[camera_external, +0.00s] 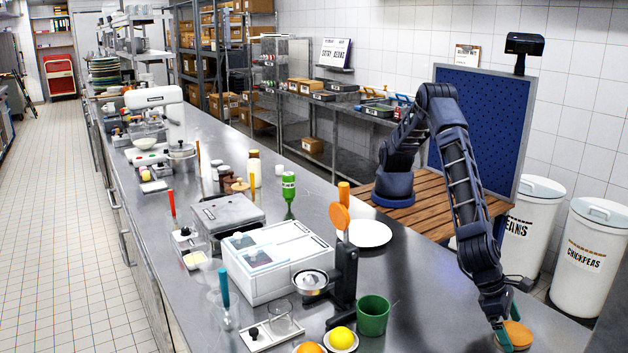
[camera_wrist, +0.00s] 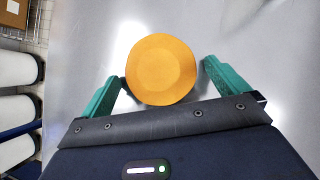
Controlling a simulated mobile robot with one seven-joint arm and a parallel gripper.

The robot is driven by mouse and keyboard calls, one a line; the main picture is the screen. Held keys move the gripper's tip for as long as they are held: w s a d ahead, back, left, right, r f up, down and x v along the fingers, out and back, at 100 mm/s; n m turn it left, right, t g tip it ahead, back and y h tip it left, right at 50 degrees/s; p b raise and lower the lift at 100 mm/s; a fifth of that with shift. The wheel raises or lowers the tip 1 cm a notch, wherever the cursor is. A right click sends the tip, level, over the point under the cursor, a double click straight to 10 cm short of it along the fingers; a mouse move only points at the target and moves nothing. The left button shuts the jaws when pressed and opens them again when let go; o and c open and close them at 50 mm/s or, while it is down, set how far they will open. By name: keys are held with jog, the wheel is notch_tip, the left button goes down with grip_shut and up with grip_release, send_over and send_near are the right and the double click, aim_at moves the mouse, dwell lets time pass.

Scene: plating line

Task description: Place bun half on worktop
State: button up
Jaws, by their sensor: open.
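The bun half (camera_external: 517,334) is a round orange-brown disc near the front right of the steel worktop (camera_external: 420,290). In the wrist view the bun half (camera_wrist: 161,69) lies on the bare grey worktop (camera_wrist: 230,40). My gripper (camera_wrist: 163,80) has green fingers, one on each side of the bun half. The right finger shows a gap to it; the left finger is very close, and I cannot tell whether it touches. In the external view my gripper (camera_external: 506,335) is low at the worktop, beside the bun half, with part of the fingers hidden.
A green cup (camera_external: 372,315), a white plate (camera_external: 369,234) and a juicer-like stand (camera_external: 344,270) stand to the left. A yellow lemon-like fruit (camera_external: 342,338) is near the front. White bins (camera_external: 590,250) stand beyond the worktop's right edge. Worktop around the bun half is clear.

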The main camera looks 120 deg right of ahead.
jog(key=v, duration=1.2)
jog(key=shift+r, duration=0.15)
